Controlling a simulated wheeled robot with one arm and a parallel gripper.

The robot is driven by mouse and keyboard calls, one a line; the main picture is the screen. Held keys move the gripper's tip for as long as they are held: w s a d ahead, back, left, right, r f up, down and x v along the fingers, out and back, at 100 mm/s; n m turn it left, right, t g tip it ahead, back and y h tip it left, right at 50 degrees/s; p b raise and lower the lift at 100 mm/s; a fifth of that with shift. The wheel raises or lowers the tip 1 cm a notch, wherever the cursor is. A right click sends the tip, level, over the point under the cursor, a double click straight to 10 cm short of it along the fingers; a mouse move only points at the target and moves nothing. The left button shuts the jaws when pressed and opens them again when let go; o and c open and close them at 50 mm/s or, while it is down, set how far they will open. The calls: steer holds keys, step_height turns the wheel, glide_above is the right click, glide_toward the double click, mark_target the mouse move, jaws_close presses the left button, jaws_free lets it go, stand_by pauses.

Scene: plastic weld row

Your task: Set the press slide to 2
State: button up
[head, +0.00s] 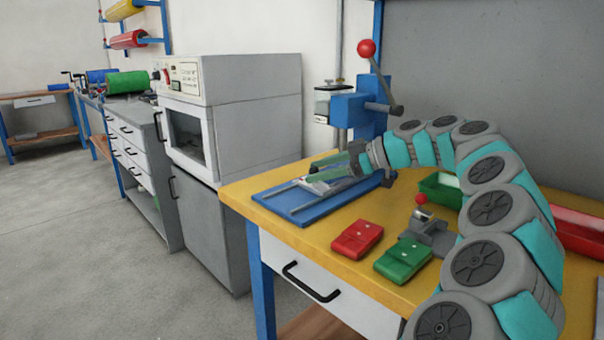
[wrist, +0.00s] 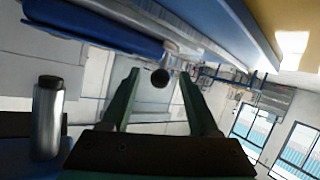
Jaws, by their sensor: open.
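The press has a blue base plate (head: 308,203) with two grey rails on the yellow bench. A pale grey slide piece (head: 322,187) sits on the rails, partly hidden by my gripper. The blue press head (head: 350,108) stands behind, with a lever ending in a red ball (head: 367,48). My gripper (head: 322,167) is open just above the slide, its green fingers pointing left. In the wrist view my fingers (wrist: 159,76) stand apart, with a dark round knob (wrist: 160,78) showing between their tips. Contact cannot be told. No scale marks are readable.
A red box (head: 357,239), a green box (head: 403,260) and a small grey clamp with a red knob (head: 428,230) stand on the bench's front. A green tray (head: 440,188) and red tray (head: 580,232) lie right. A white oven (head: 230,120) stands left.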

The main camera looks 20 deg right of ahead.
mark_target(302, 189)
steer(key=x, duration=0.4)
steer(key=shift+w+a+f+p, duration=0.15)
steer(key=shift+a+p, duration=0.1)
steer(key=shift+p, duration=0.05)
jaws_close()
stand_by(1.1)
